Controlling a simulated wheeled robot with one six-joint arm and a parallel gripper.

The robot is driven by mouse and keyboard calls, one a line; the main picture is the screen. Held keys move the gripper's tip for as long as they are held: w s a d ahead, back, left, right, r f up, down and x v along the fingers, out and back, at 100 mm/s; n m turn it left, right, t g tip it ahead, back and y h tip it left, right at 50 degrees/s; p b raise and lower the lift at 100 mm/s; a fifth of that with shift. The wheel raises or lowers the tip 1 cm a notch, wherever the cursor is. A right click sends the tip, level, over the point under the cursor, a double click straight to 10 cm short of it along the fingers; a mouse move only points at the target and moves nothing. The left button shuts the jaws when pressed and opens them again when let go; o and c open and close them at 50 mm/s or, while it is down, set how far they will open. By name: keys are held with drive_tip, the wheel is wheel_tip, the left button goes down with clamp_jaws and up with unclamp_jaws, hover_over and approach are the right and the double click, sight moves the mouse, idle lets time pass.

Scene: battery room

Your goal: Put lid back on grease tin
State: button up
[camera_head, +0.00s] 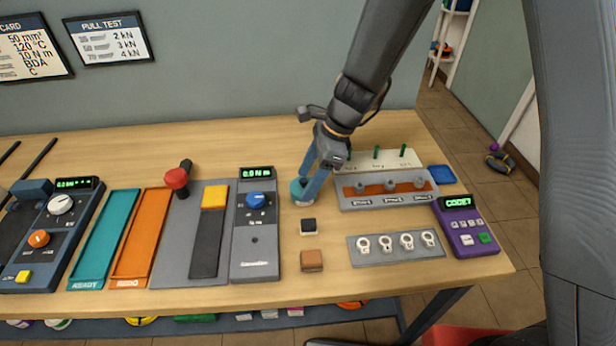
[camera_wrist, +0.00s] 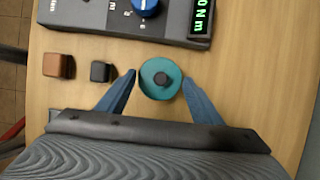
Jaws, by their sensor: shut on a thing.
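A round teal lid (camera_wrist: 153,88) with a dark knob at its centre shows between my fingertips in the wrist view. My gripper (camera_wrist: 159,77) is shut on it, with one blue finger at each side. In the head view, the teal round piece (camera_head: 296,188) is low over the bench, left of the grey rack, and my gripper (camera_head: 305,190) reaches down to it from above. My fingers cover part of it there. I cannot make out the grease tin apart from the lid, nor tell whether it is underneath.
A black block (camera_head: 308,227) and a brown block (camera_head: 312,260) lie in front of my gripper. A grey meter with a blue knob (camera_head: 256,200) stands close on the left. A grey rack (camera_head: 388,203) is close on the right. Bare wood (camera_head: 250,150) lies behind.

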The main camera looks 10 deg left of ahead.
drive_tip(key=o, duration=1.6)
drive_tip(key=shift+c, duration=0.2)
drive_tip(key=shift+r, duration=0.15)
drive_tip(key=shift+r+p, duration=3.4)
clamp_jaws()
drive_tip(key=shift+f+b, duration=1.7)
drive_tip(key=shift+f, duration=0.9)
